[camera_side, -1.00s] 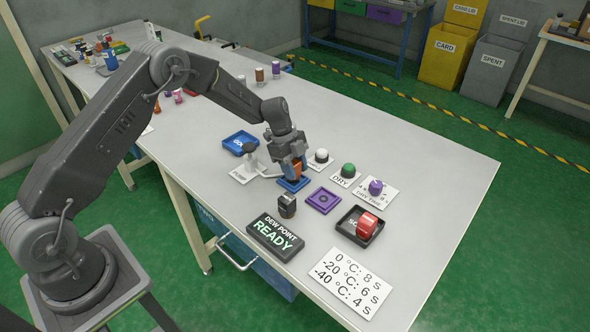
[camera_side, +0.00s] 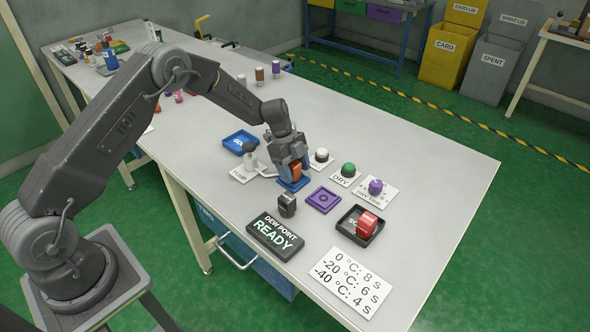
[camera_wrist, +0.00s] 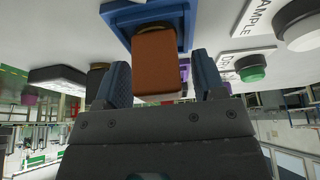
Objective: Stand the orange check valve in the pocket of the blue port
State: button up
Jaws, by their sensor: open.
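The orange check valve (camera_side: 295,171) stands upright at the blue port (camera_side: 293,185), with its lower end over or in the port's pocket; the side view does not show how deep it sits. In the wrist view the valve (camera_wrist: 156,62) shows as an orange-brown block against the blue port (camera_wrist: 184,12). My gripper (camera_side: 294,168) is around the valve from above. In the wrist view its two blue fingers (camera_wrist: 162,82) stand either side of the valve, with a visible gap on the right and a smaller one on the left.
A purple port plate (camera_side: 323,200) lies to the right. Near it are a green button (camera_side: 348,170), a white button (camera_side: 321,155), a purple knob (camera_side: 375,187) and a black tray (camera_side: 360,226) with a red block. A black-grey piece (camera_side: 287,205) and the READY display (camera_side: 275,236) stand in front.

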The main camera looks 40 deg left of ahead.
jog(key=v, duration=1.2)
jog(key=s+d+r+n+t+y, duration=0.1)
jog(key=s+d+r+n, duration=0.1)
jog(key=s+r+n, duration=0.4)
jog(key=s+d+r+n+t+y, duration=0.1)
jog(key=s+d+r+n, duration=0.15)
jog(key=s+r, duration=0.7)
jog(key=s+d+r+n+t+y, duration=0.2)
jog(key=s+n, duration=0.7)
jog(key=s, duration=0.9)
jog(key=shift+t, duration=0.8)
